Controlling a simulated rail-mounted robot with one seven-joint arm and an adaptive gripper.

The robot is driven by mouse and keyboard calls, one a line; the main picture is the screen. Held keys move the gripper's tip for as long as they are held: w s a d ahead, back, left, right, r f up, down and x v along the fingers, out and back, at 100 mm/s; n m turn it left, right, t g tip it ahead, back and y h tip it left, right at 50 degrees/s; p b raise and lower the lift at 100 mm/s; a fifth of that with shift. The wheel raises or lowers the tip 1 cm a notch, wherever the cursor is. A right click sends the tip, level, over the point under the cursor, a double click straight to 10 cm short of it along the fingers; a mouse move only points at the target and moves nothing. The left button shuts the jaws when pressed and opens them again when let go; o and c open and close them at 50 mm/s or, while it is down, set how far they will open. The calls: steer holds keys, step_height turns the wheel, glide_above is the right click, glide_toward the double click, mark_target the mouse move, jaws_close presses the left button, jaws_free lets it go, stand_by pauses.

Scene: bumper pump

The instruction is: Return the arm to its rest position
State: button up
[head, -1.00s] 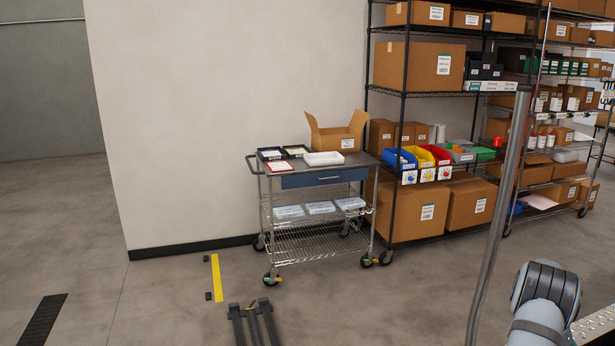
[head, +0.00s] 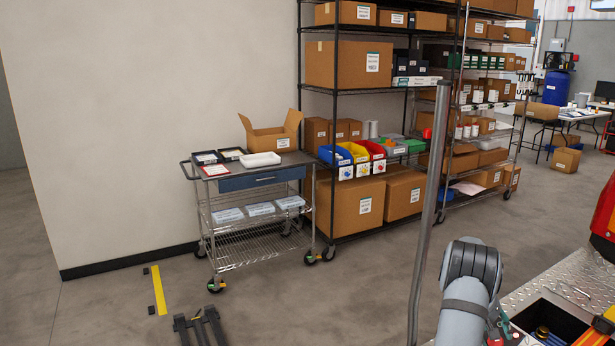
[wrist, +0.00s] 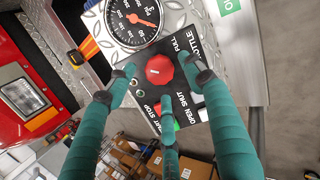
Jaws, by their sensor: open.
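My gripper (wrist: 160,85) has teal fingers spread apart in the wrist view, open with nothing between them. Behind them is a dark control panel (wrist: 190,88) with a round red knob (wrist: 159,69), green and red buttons and white lettering such as "OPEN", "SHUT" and "FULL". The knob appears between the fingers; I cannot tell how far the fingertips are from it. A round gauge (wrist: 128,22) with a red needle is above the panel. In the head view, a grey joint of my arm shows at the lower right; the gripper itself is not clearly seen there.
A red vehicle body (wrist: 22,95) with a headlight is at left in the wrist view. Diamond plate (head: 567,277) surrounds an open compartment at lower right in the head view. A wheeled cart (head: 262,177) and loaded shelves (head: 337,190) stand behind open floor (head: 300,310).

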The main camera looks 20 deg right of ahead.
steer(key=shift+x, duration=1.1)
steer(key=shift+d+m, duration=0.2)
steer(key=shift+m, duration=0.6)
steer(key=m, duration=0.2)
steer(key=shift+d+m+y+p, duration=0.1)
steer(key=shift+m+y+p, duration=0.2)
steer(key=shift+p, duration=0.1)
steer(key=m, duration=0.3)
steer(key=shift+s+m+y, duration=0.1)
steer(key=shift+m+y, duration=0.2)
steer(key=shift+m, duration=0.1)
steer(key=m+p, duration=0.1)
steer(key=m, duration=0.2)
steer(key=shift+m+t, duration=0.3)
steer(key=shift+t, duration=0.1)
steer(key=m, duration=0.2)
steer(key=m+p, duration=0.1)
steer(key=m, duration=0.1)
steer(key=shift+r+t+y, duration=0.15)
steer(key=shift+t+y, duration=0.15)
steer(key=m+p, duration=0.1)
steer(key=m, duration=0.2)
steer(key=shift+p, duration=0.3)
steer(key=shift+f, duration=0.2)
